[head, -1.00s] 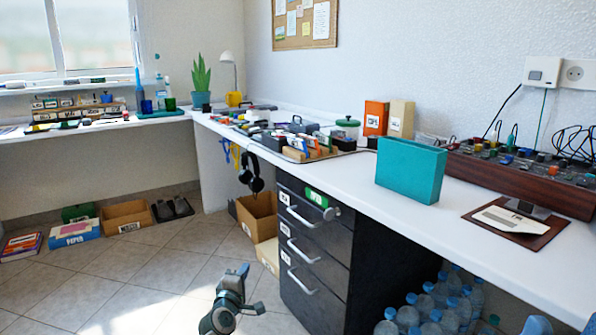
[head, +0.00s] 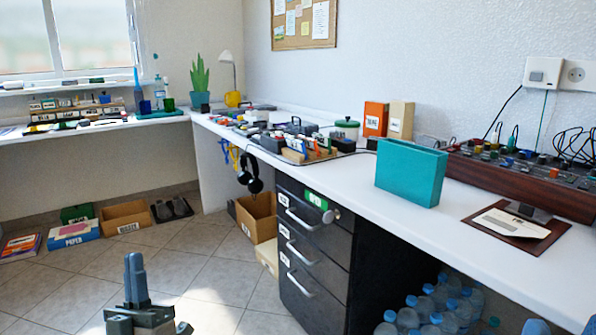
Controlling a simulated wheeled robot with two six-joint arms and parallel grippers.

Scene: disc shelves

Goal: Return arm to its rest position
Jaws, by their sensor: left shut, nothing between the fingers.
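My left gripper (head: 136,278) is in the lower left of the head view, over the tiled floor. Its grey fingers point up in the picture, are together and hold nothing. It is well apart from the desk and the drawers. My right gripper is not in view.
The white desk (head: 400,222) runs along the right wall, with a teal box (head: 410,172) on it. Black drawers (head: 312,255) stand under it, beside several water bottles (head: 440,300). Cardboard boxes (head: 126,217) sit by the back wall. The floor (head: 200,275) between is clear.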

